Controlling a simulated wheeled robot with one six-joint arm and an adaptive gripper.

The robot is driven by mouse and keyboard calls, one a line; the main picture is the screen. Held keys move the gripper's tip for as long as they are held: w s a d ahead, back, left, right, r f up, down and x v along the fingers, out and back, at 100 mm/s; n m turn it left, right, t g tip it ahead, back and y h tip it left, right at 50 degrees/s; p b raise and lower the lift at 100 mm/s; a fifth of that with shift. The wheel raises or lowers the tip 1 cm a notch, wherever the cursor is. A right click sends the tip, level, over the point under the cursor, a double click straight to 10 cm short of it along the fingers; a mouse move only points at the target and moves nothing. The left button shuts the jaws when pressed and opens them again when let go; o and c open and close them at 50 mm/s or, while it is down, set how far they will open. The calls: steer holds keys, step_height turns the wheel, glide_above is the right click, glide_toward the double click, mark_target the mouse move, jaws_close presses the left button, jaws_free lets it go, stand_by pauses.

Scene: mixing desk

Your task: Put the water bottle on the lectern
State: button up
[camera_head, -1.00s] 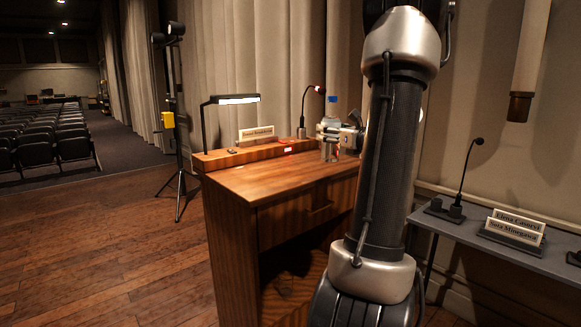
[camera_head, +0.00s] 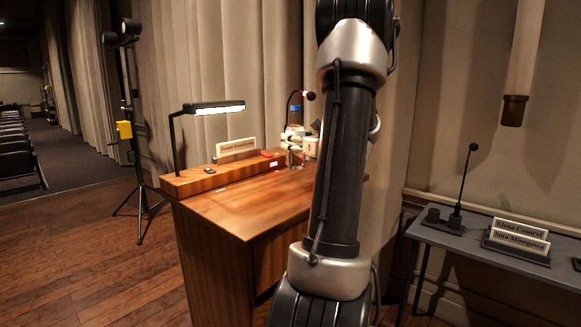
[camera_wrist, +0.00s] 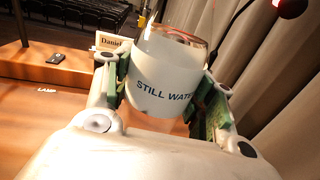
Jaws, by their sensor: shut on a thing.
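The water bottle (camera_wrist: 165,75) is clear with a white "STILL WATER" label. It stands between the green-padded fingers of my gripper (camera_wrist: 165,95), which is shut on it. In the head view the bottle (camera_head: 295,118), with a blue cap, shows small at the far right part of the wooden lectern (camera_head: 235,205). My gripper (camera_head: 297,145) is there around it. The lectern's top also shows in the wrist view (camera_wrist: 50,95). I cannot tell whether the bottle's base touches the lectern.
A lamp (camera_head: 213,107), a name plate (camera_head: 236,147) and a red-lit microphone (camera_head: 308,95) stand along the lectern's back. A small black device (camera_wrist: 55,58) lies on the ledge. A grey side table (camera_head: 470,237) is at right. The lectern's front top is bare.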

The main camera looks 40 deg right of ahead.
mark_target(295, 157)
steer(key=shift+f, duration=2.85)
steer(key=shift+f, duration=0.15)
steer(key=o, duration=1.4)
steer(key=shift+o, duration=0.2)
